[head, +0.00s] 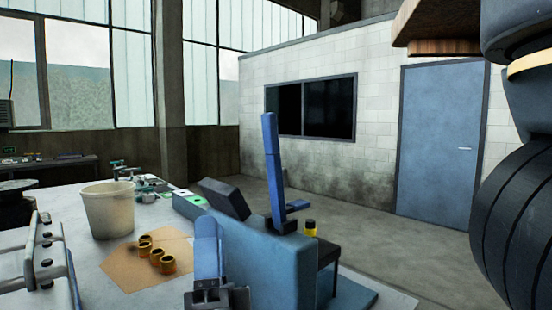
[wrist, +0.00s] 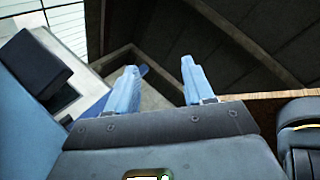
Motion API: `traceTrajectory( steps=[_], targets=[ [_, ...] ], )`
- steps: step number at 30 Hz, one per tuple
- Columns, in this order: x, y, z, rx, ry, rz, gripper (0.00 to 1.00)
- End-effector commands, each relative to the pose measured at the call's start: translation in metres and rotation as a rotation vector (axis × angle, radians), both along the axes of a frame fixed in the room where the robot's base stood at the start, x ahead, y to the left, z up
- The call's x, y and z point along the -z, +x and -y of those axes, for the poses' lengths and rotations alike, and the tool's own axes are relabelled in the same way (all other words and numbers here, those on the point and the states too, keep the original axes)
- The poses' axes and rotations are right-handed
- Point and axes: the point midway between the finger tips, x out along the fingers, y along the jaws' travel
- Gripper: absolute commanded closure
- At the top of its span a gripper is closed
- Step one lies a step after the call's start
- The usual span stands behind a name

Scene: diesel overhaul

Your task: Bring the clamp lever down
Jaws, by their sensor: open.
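A blue clamp fixture (head: 265,262) stands on the bench in the head view. A tall blue lever (head: 271,160) rises from it, nearly upright. In the wrist view, my gripper (wrist: 158,63) is open, with its two light-blue fingers apart and nothing visibly held. A blue piece shows partly behind the left finger; I cannot tell whether it is the lever.
A whitish bucket (head: 106,208) and several brass-coloured rings (head: 158,255) on a tan sheet (head: 123,270) are left of the fixture. A metal rack (head: 45,262) stands at the left front. A small yellow-capped item (head: 310,228) is right of the lever. Open floor lies behind.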

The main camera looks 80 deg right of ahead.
Motion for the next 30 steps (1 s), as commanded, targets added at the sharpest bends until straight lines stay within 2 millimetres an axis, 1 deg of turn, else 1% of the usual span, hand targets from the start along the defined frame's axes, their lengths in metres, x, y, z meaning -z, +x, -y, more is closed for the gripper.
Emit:
traceTrajectory(
  steps=[1, 6, 15, 21, 24, 27, 30],
  targets=[
    [-0.015, 0.002, 0.010, 0.006, 0.031, 0.089, 0.48],
    [-0.051, 0.002, 0.043, 0.015, 0.146, 0.372, 0.48],
    [-0.101, -0.001, 0.098, 0.008, 0.358, 0.866, 0.48],
    [-0.128, 0.001, 0.129, -0.013, 0.510, 1.185, 0.48],
    [-0.139, 0.003, 0.140, -0.029, 0.580, 1.320, 0.48],
    [-0.147, 0.006, 0.147, -0.040, 0.632, 1.410, 0.48],
    [-0.151, 0.007, 0.151, -0.048, 0.663, 1.462, 0.48]
  ],
)
